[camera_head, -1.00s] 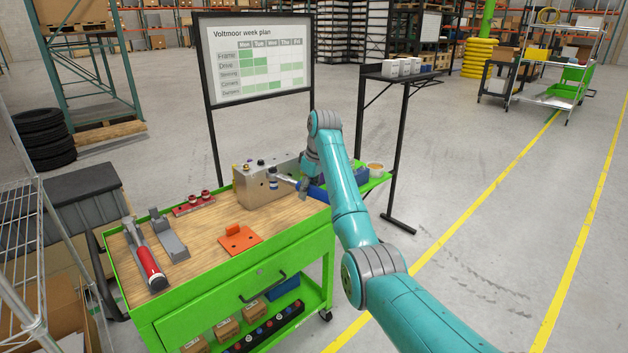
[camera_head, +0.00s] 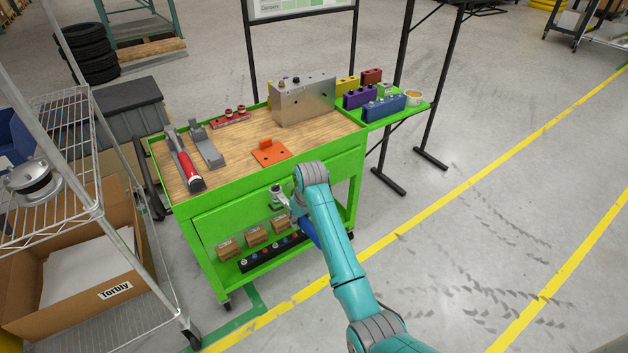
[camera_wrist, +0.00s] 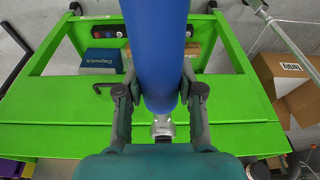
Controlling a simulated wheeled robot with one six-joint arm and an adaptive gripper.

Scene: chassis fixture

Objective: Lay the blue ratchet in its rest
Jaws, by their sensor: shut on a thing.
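The blue ratchet (camera_head: 311,233) hangs in front of the green cart, its metal head (camera_head: 277,193) up and its blue handle slanting down to the right. My gripper (camera_head: 296,207) is shut on it, in front of the drawer and below the worktop's level. In the wrist view the fingers (camera_wrist: 160,95) grip both sides of the thick blue handle (camera_wrist: 157,45), with a metal part just below them. A grey rest (camera_head: 207,146) lies empty on the wooden top. Left of it, a red-handled ratchet (camera_head: 184,160) lies along another holder, mostly covered.
On the cart's wooden top (camera_head: 240,142) are an orange plate (camera_head: 270,152), a metal block (camera_head: 303,101) and a red rack (camera_head: 231,117). A side tray (camera_head: 411,113) holds coloured blocks and a cup. A wire shelf (camera_head: 60,130) stands at left. The floor at right is clear.

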